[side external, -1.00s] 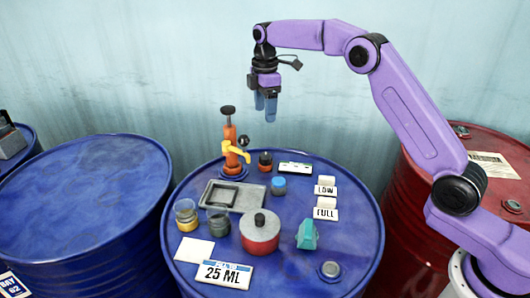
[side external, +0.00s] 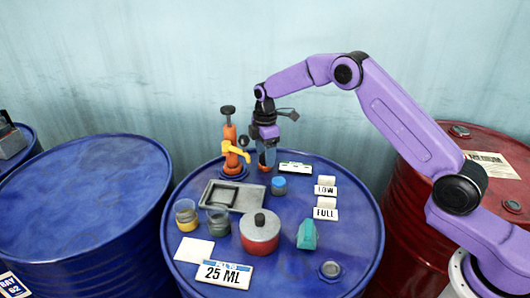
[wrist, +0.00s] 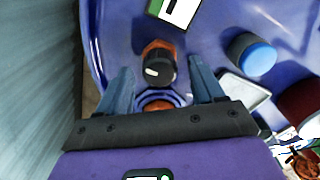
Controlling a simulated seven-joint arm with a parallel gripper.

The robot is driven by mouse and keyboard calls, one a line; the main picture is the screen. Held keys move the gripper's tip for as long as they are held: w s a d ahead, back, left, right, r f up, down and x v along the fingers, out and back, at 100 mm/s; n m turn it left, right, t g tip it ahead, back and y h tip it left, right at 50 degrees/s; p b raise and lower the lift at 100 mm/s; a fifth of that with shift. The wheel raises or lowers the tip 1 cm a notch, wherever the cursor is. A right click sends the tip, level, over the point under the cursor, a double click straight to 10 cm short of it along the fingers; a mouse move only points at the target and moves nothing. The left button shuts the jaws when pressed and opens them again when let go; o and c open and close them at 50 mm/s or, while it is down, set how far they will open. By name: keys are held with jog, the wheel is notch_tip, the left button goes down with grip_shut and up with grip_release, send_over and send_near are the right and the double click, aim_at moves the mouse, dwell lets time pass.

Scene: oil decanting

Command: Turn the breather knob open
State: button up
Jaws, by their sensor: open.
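The breather knob (wrist: 158,62) has a black top with a white mark and an orange-red body. In the wrist view it stands upright between my gripper's (wrist: 160,68) two blue fingers, with a visible gap on each side. In the side view my gripper (side external: 267,157) points down over the knob, which is mostly hidden; a bit of orange shows by the fingers. The jaws are open. I cannot tell how far down the knob the fingertips reach.
The orange pump with a yellow spout (side external: 230,142) stands close on the left. A grey tray (side external: 250,206), two cups and a red pot (side external: 260,238) stand in front on the blue drum.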

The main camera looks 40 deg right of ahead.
jog(key=shift+f, duration=0.1)
jog(key=c, duration=1.1)
jog(key=shift+o, duration=0.2)
jog(key=shift+m, duration=0.3)
jog(key=m, duration=1.3)
jog(key=shift+m, duration=2.1)
